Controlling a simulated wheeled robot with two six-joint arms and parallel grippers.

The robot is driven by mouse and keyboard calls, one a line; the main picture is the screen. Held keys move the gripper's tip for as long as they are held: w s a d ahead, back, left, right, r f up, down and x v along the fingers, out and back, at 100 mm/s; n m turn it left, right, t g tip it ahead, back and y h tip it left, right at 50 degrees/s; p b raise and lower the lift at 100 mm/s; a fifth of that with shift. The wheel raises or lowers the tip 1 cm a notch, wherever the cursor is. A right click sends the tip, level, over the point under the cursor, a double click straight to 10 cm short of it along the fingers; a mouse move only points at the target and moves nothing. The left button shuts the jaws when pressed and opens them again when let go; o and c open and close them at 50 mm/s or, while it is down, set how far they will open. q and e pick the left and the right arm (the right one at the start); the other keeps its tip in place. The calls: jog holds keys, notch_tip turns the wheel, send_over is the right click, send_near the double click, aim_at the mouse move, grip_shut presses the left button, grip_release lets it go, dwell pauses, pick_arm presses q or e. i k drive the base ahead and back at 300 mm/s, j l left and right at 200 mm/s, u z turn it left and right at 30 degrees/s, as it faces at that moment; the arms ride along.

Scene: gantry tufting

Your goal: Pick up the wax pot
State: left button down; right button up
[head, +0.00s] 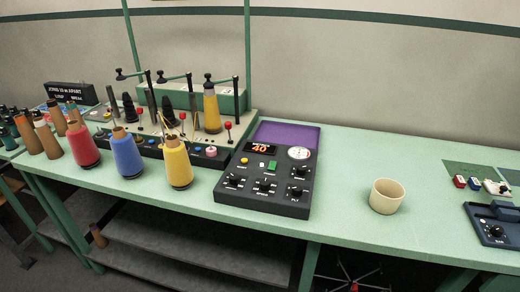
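A small cream-coloured round pot (386,197), which looks like the wax pot, stands upright on the green bench (345,215), right of the dark control panel. Its top is open and its inside looks pale. Neither of my grippers shows in the head view, so their positions relative to the pot cannot be told.
Left of the pot is the control panel (262,190) with knobs and a red display. Red (83,147), blue (128,155) and yellow (177,165) yarn cones stand further left. A dark blue device (492,228) sits at the right edge. The bench around the pot is clear.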

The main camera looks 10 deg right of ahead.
aim_at(387, 195)
jog(key=z, duration=1.3)
jog(key=l, duration=0.25)
